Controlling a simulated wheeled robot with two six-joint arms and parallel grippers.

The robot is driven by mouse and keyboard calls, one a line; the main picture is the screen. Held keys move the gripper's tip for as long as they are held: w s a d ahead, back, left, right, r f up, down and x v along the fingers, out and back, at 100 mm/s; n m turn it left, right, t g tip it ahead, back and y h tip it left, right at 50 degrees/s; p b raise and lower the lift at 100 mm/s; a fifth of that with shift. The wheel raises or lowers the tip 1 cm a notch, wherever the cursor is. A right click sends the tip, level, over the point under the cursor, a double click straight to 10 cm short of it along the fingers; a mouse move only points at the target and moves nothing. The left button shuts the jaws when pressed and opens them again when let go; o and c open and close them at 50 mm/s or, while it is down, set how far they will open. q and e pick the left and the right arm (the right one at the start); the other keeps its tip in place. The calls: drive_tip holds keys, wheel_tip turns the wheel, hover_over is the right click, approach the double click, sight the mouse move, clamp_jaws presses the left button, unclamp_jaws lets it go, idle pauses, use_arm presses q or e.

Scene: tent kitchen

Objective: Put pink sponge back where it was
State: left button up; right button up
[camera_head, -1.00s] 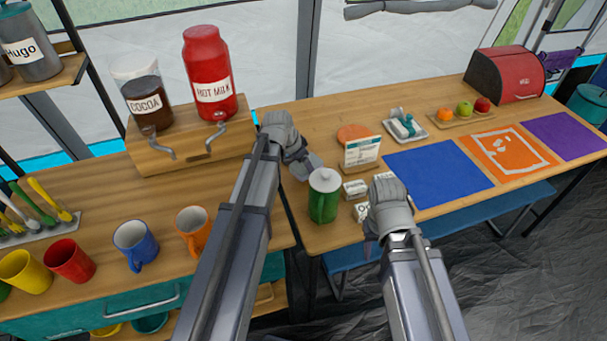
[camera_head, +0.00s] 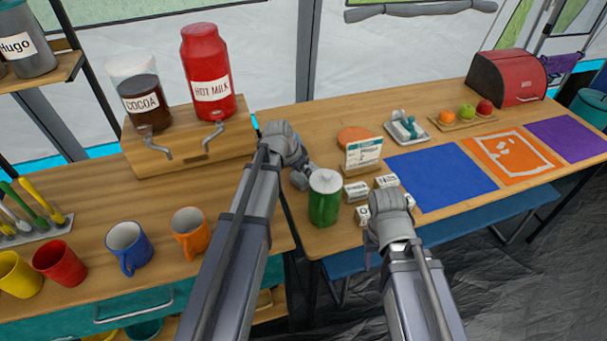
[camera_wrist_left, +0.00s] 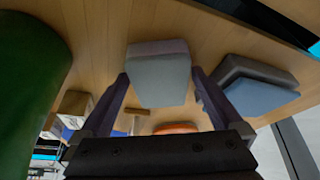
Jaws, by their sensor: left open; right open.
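In the left wrist view, a block with a grey face and a dull mauve edge (camera_wrist_left: 158,75) lies on the wood between the fingers of my left gripper (camera_wrist_left: 157,95). It looks sponge-like, but in this shade I cannot tell whether it is the pink sponge. The fingers stand open at its two sides. A second block, blue-grey with a darker layer (camera_wrist_left: 258,90), lies to its right. In the head view my left gripper (camera_head: 302,177) is low at the table's left end, behind the green jar. My right gripper (camera_head: 371,240) is open at the front edge, mostly hidden by its wrist.
The green jar (camera_head: 324,200) stands close to my left gripper; its side also shows in the left wrist view (camera_wrist_left: 28,80). Small white boxes (camera_head: 356,191), a sign card (camera_head: 363,153) and a blue mat (camera_head: 440,175) are to the right. The hot milk dispenser (camera_head: 207,75) stands left.

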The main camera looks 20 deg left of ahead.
use_arm(q)
drive_tip(key=shift+p+v, duration=0.8)
drive_tip(key=shift+v, duration=0.05)
drive_tip(key=p+v, duration=0.9)
drive_tip(key=v, duration=0.1)
drive_tip(key=shift+r+p, duration=0.3)
drive_tip(key=shift+p, duration=0.1)
